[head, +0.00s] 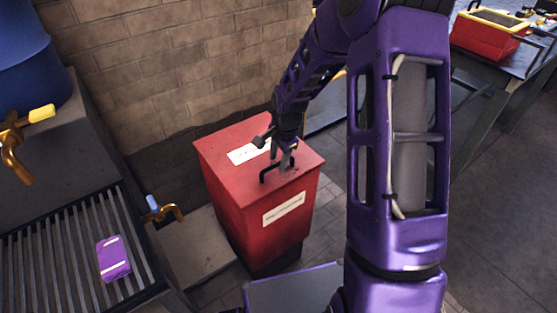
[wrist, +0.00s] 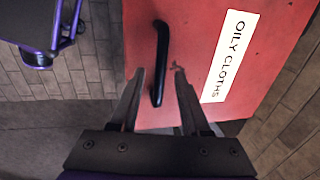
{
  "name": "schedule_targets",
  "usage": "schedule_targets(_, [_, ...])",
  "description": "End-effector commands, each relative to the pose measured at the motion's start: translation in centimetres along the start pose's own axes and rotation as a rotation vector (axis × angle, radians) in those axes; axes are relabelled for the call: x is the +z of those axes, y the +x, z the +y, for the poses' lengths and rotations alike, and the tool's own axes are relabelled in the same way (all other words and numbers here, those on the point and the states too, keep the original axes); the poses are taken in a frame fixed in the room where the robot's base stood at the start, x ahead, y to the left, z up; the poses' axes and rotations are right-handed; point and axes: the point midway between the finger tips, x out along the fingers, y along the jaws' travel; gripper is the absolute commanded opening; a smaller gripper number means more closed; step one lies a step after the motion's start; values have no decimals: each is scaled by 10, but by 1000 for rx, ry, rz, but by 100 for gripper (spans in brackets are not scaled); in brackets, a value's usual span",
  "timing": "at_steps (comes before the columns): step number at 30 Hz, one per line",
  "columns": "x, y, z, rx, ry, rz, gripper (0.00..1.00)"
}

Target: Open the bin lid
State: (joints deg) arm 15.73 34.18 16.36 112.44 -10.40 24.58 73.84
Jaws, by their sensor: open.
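The red bin (head: 262,225) stands on the floor against the brick wall, with its lid (head: 221,148) closed. A black bar handle (head: 268,174) is on the lid near its front edge. In the wrist view the lid (wrist: 190,60) fills the middle, with a white "OILY CLOTHS" label (wrist: 229,55) to the right of the handle (wrist: 159,62). My gripper (head: 284,163) is over the lid at the handle. In the wrist view my gripper (wrist: 158,72) is open, with one finger on each side of the handle's lower end. I cannot tell if the fingers touch it.
A slatted metal grate (head: 60,260) with a purple packet (head: 113,258) lies to the left, beside brass taps (head: 160,209). A workbench (head: 490,60) with a red toolbox (head: 488,32) stands at the upper right. Open floor (head: 500,220) lies at the right.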

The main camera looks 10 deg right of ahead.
Motion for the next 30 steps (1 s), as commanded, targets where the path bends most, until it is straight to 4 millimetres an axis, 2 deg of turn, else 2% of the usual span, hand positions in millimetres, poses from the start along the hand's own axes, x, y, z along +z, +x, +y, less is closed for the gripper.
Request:
schedule_targets(7, [0,1,0,0,0,1,47])
schedule_targets(8, [0,0,0,0,0,1,43])
schedule_targets(15, [0,0,0,0,0,0,0])
schedule_targets(30, [0,0,0,0,0,1,0])
